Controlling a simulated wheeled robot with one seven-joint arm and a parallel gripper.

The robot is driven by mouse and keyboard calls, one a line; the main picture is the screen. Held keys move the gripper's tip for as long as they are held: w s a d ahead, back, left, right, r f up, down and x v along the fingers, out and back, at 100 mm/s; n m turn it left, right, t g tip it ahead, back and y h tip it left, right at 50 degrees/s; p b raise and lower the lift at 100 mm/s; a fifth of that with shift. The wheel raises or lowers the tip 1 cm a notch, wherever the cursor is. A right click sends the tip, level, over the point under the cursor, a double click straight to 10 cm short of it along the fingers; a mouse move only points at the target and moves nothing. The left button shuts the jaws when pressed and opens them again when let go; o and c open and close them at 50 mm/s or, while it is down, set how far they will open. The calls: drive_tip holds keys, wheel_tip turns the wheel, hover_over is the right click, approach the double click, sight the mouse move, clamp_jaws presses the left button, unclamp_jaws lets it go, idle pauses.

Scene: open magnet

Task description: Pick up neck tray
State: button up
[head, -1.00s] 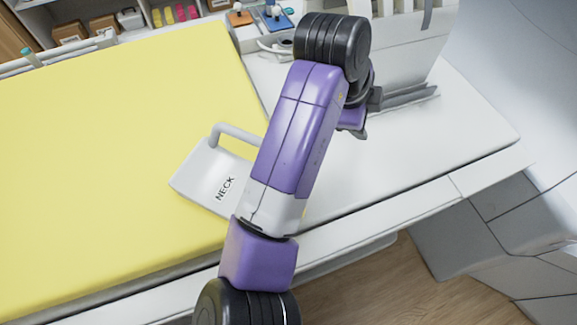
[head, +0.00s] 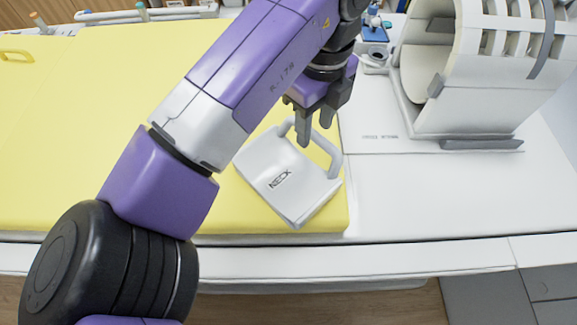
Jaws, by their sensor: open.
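The neck tray (head: 282,182) is a white, flat piece marked NECK with a raised bar handle (head: 331,157) along its far right side. It lies at the right end of the yellow mat (head: 80,170). My gripper (head: 316,142) is open, with its dark fingers pointing down over the tray's far edge, close to the handle. Whether the fingers touch the handle or stand around it cannot be told. My purple arm covers part of the mat and the tray's left surroundings.
A white head coil-like frame (head: 480,75) with slots stands on the white table (head: 400,195) to the right of the tray. A blue item (head: 373,30) lies behind my wrist. The white table between the mat and the frame is clear.

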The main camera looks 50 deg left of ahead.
sight(315, 132)
drive_tip(key=shift+d+f, duration=0.1)
drive_tip(key=shift+f, duration=1.45)
drive_tip(key=shift+c, duration=0.2)
clamp_jaws()
drive_tip(key=shift+r, duration=0.1)
